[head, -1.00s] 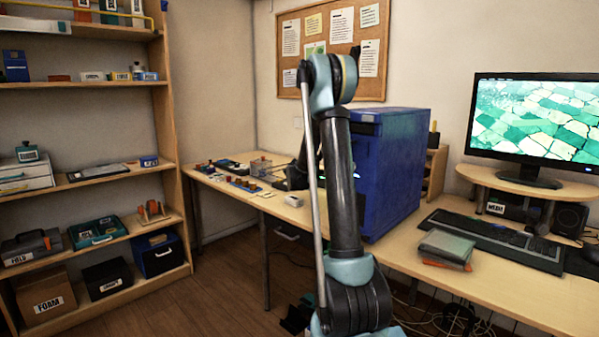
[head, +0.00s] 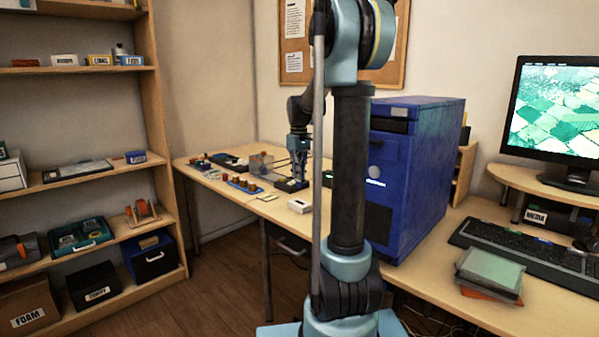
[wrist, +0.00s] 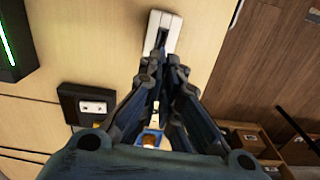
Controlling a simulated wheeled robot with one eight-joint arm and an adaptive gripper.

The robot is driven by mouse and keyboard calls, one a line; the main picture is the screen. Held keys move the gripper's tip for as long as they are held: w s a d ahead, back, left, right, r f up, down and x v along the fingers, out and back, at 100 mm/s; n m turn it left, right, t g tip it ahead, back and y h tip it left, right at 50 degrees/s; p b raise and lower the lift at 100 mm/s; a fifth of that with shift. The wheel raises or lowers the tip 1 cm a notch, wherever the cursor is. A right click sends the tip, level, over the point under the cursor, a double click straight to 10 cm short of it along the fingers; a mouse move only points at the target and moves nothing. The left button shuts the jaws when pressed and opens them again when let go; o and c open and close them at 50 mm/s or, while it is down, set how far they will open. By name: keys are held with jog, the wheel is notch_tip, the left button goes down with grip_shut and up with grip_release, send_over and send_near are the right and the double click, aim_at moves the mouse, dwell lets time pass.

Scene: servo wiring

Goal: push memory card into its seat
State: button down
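In the wrist view a small white block (wrist: 176,34) with a dark slot-like recess lies on the table beyond my fingertips. It also shows in the head view (head: 299,206) near the table's front edge. I cannot make out the memory card for sure; a dark strip in the recess may be it or only shadow. My gripper (wrist: 164,66) points down over the table, its fingertips close together just short of the block in the picture. A narrow gap shows between the fingers, but whether the tips meet or hold something is unclear. In the head view my gripper (head: 298,178) is small.
A dark box with a pale socket plate (wrist: 95,107) lies left of my fingers. A blue holder with an orange-brown piece (wrist: 150,140) shows between them. The large blue computer case (head: 415,180) stands to the right. The table edge is close on the near side.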

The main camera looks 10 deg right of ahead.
aim_at(299, 185)
jog(key=shift+s+r, duration=0.1)
jog(key=shift+r, duration=0.05)
jog(key=shift+d+r, duration=0.1)
jog(key=shift+d, duration=0.05)
jog(key=shift+f, duration=2.9)
jog(key=shift+f, duration=1.35)
jog(key=c, duration=1.7)
grip_release()
notch_tip(299, 185, up, 12)
jog(key=shift+f, duration=0.1)
